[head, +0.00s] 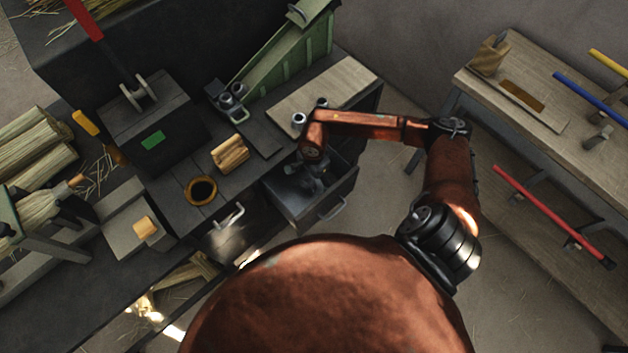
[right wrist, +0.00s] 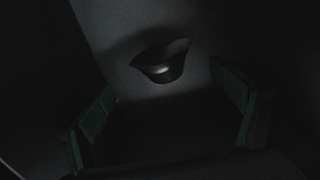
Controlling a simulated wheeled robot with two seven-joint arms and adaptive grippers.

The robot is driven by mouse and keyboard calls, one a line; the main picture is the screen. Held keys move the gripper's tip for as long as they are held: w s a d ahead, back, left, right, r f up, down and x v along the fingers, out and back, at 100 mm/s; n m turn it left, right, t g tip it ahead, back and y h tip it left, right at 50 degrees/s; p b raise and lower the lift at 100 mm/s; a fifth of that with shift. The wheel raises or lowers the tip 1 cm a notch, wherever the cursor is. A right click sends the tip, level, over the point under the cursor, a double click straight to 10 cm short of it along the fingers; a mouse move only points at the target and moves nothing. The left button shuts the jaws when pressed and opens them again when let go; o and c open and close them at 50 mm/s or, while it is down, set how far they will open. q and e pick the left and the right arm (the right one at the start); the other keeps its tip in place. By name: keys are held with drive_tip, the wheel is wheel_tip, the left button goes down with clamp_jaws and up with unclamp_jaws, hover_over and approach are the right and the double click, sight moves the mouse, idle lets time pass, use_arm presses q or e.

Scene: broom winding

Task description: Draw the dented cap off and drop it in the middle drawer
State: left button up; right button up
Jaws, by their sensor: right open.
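My right gripper (head: 314,184) reaches down into an open dark grey drawer (head: 338,213) under the bench. Its fingers (right wrist: 160,120) are open and apart in the right wrist view. A small dark cup-shaped piece, seemingly the dented cap (right wrist: 162,65), lies beyond and between the fingertips on a grey surface. It is apart from both fingers. The drawer's inside is dim, and the dent cannot be made out clearly. My wrist and forearm hide part of the drawer in the head view. My left gripper is not in view.
A round metal fitting (head: 299,119) stands on the bench beside my arm. A green chute (head: 285,62) stands behind. A black-centred ring (head: 202,190) and wooden pieces (head: 230,153) lie left. A second bench (head: 545,120) with coloured rods stands right, with bare floor between.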

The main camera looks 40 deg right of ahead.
drive_tip(key=shift+r+p, duration=1.15)
drive_tip(key=shift+r, duration=1.1)
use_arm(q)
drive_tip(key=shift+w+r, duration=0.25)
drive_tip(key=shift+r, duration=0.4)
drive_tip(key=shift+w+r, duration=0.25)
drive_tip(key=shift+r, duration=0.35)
use_arm(e)
drive_tip(key=shift+r, duration=0.15)
use_arm(q)
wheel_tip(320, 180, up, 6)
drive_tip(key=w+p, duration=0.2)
drive_tip(key=p, duration=0.4)
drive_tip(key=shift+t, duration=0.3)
use_arm(e)
wheel_tip(320, 180, up, 12)
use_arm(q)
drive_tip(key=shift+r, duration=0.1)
use_arm(e)
drive_tip(key=shift+s, duration=0.1)
